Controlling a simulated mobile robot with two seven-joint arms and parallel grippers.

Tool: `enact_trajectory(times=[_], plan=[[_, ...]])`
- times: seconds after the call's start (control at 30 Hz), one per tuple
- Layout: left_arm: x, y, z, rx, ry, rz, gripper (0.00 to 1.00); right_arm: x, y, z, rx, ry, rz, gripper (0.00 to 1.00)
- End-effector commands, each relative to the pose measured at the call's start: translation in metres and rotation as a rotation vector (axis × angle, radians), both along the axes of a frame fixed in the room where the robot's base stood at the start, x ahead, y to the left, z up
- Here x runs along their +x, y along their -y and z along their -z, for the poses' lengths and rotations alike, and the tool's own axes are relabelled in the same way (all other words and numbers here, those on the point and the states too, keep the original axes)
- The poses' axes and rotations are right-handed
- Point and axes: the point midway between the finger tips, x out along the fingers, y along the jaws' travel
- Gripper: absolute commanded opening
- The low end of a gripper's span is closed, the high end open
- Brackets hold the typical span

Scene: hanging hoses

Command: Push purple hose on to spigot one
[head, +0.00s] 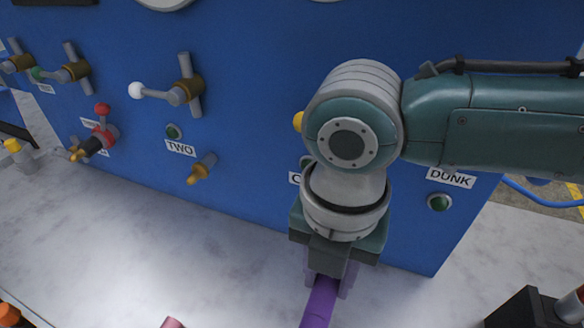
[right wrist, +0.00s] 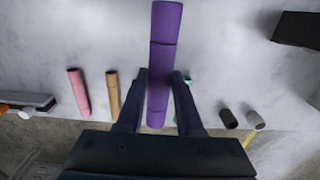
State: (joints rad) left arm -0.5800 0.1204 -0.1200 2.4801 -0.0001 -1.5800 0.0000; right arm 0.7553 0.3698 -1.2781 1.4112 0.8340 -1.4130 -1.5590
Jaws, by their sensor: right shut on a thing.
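My right gripper (head: 326,283) is shut on the purple hose (head: 319,306), low in front of the blue panel in the head view. In the right wrist view the purple hose (right wrist: 165,45) stands between the two fingers (right wrist: 160,76) and extends beyond them at both ends. Spigot one is not visible; my right arm covers that part of the panel, and only the edge of a white label (head: 294,178) shows beside it. The spigot with an orange tip (head: 200,169) by the TWO label is in plain view, with no hose on it. My left gripper is not in view.
The blue panel (head: 240,120) carries valve handles (head: 184,90) and a DUNK label (head: 451,178) with a green button (head: 439,202). Pink (right wrist: 78,92), tan (right wrist: 112,92), black (right wrist: 228,118) and grey (right wrist: 255,120) hoses are to either side. A black block (right wrist: 300,30) is at right.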

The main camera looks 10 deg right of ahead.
Motion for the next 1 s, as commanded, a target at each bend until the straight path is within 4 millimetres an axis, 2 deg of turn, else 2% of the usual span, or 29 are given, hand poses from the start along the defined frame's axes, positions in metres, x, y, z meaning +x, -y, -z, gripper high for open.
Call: enact_trajectory(times=[0.83,0.87,1.0], plan=[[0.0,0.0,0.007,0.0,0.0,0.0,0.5,0.013,0.009,0.001,-0.001,0.001,0.001,0.0],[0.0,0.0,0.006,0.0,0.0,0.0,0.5,0.012,0.009,0.0,-0.001,0.001,0.0,0.39],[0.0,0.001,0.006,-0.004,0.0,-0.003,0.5,0.013,0.009,0.0,-0.001,0.0,0.0,0.55]])
